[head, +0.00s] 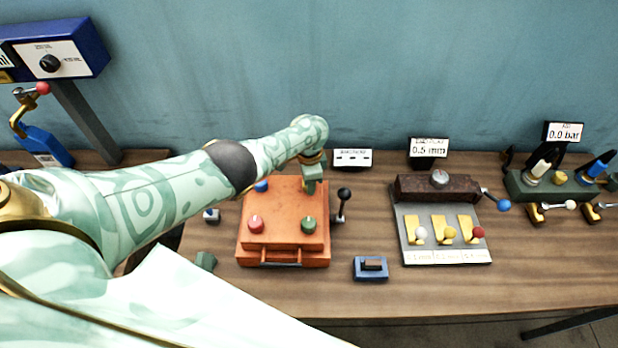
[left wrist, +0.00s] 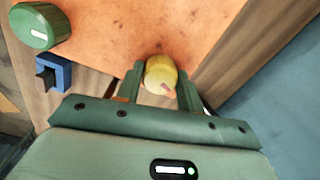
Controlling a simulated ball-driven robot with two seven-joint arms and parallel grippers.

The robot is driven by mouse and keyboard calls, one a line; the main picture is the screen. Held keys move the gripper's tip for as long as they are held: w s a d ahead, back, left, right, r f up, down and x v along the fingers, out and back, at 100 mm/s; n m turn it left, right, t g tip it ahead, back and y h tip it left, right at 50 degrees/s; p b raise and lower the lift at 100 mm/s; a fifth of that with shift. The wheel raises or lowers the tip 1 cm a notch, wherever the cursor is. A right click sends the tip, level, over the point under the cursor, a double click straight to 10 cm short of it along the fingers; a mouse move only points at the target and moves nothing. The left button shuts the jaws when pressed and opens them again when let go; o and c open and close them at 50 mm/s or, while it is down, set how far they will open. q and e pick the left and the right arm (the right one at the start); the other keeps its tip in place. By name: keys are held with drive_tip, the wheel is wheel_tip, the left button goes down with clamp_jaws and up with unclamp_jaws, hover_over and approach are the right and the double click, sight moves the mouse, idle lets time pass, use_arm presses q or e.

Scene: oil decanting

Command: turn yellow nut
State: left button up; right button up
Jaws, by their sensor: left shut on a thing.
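The yellow nut (left wrist: 161,73) is a round knob with a pale pointer mark on its face, on an orange box (head: 283,240). In the left wrist view it sits between the two fingers of my left gripper (left wrist: 161,85), which is shut on it. In the head view my left gripper (head: 313,187) reaches down at the box's back right corner and hides the nut. My right gripper is in neither view.
The box also bears a red knob (head: 256,224), a green knob (head: 308,224) and a partly hidden blue knob (head: 261,186). A black-knobbed lever (head: 343,200) stands close to its right. A blue switch (head: 371,268) lies in front. Bare table (head: 360,225) shows beyond the lever.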

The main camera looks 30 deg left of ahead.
use_arm(q)
drive_tip(key=shift+r+n, duration=0.1)
drive_tip(key=shift+n, duration=1.9)
drive_tip(key=o, duration=1)
wheel_tip(320, 180, up, 16)
drive_tip(key=p, duration=1.1)
drive_tip(key=shift+r, duration=0.1)
drive_tip(key=shift+s, duration=0.1)
